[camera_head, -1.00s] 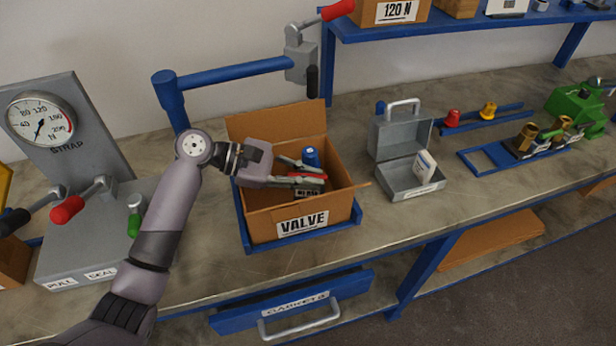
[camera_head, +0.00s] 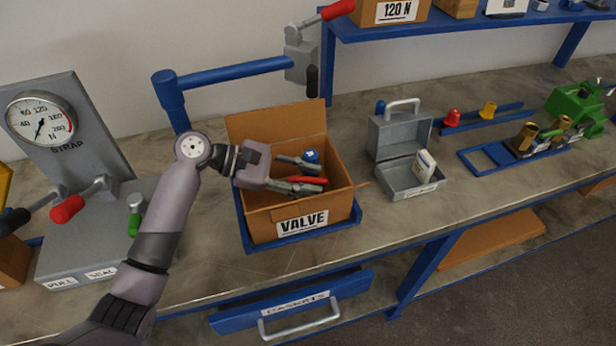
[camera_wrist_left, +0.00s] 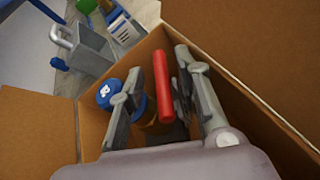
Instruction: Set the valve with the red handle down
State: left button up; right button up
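The valve is inside the cardboard box labelled VALVE (camera_head: 300,224). Its red handle (camera_head: 309,180) and blue round part (camera_head: 311,155) show in the head view, below the box rim. In the left wrist view the red handle (camera_wrist_left: 181,98) lies between the two fingers, with gaps beside it. The blue part (camera_wrist_left: 106,94) is partly behind one finger, and a brownish body shows lower down. My left gripper (camera_head: 318,179) reaches into the box from the left, fingers spread around the valve. The valve's underside is hidden. My right gripper is not in view.
The box sits in a blue tray frame (camera_head: 238,212). An open grey metal case (camera_head: 400,178) stands to its right. A blue post and arm (camera_head: 225,72) rise behind. A gauge stand (camera_head: 75,140) with levers is at left. Bare bench shows in front of the case.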

pick_arm(q)
jog(key=b+v, duration=0.1)
jog(key=v, duration=1)
jog(key=shift+a, duration=0.3)
jog(key=shift+w+r, duration=0.1)
jog(key=shift+r, duration=0.05)
